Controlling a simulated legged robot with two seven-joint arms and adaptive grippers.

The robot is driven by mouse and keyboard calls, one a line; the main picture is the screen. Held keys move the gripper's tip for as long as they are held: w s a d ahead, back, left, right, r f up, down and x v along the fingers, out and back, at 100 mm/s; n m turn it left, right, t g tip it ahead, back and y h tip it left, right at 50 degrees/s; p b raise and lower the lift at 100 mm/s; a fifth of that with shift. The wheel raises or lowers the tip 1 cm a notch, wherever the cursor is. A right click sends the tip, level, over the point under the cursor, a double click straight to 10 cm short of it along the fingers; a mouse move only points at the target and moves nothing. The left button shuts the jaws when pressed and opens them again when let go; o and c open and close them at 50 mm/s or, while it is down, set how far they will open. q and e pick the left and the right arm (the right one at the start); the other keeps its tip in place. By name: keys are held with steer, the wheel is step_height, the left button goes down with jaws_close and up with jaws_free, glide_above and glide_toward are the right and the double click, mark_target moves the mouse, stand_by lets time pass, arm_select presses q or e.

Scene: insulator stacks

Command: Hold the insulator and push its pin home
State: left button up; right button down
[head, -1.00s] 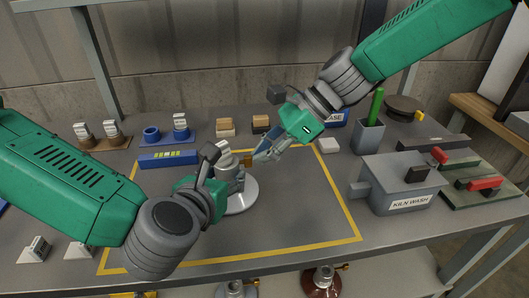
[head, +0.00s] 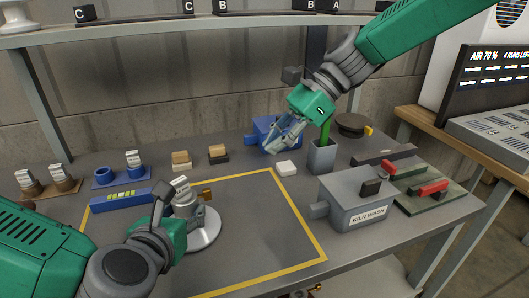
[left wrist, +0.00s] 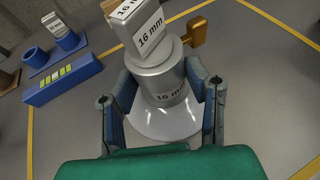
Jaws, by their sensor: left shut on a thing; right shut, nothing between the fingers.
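The grey insulator (head: 184,196) stands upright on a round pale base (head: 207,238) inside the yellow outline. In the left wrist view the insulator (left wrist: 160,72) bears "16 mm" labels, and a white-faced tag block sits on top. A brass-coloured pin (left wrist: 194,30) sticks out of its upper right side; the pin also shows in the head view (head: 207,194). My left gripper (head: 182,212) is shut on the insulator's body, one finger on each side in the left wrist view (left wrist: 162,98). My right gripper (head: 287,142) is shut and empty, apart from the pin, in front of a blue box.
A blue box (head: 262,126) and a grey cup (head: 322,157) with a green stick stand behind right. The KILN WASH box (head: 355,200) is at right. Small blocks, blue holders (head: 105,175) and a blue bar (head: 120,198) lie at left. The outlined area right of the insulator is clear.

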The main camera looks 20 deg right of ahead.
arm_select(q)
steer(key=o, duration=1.4)
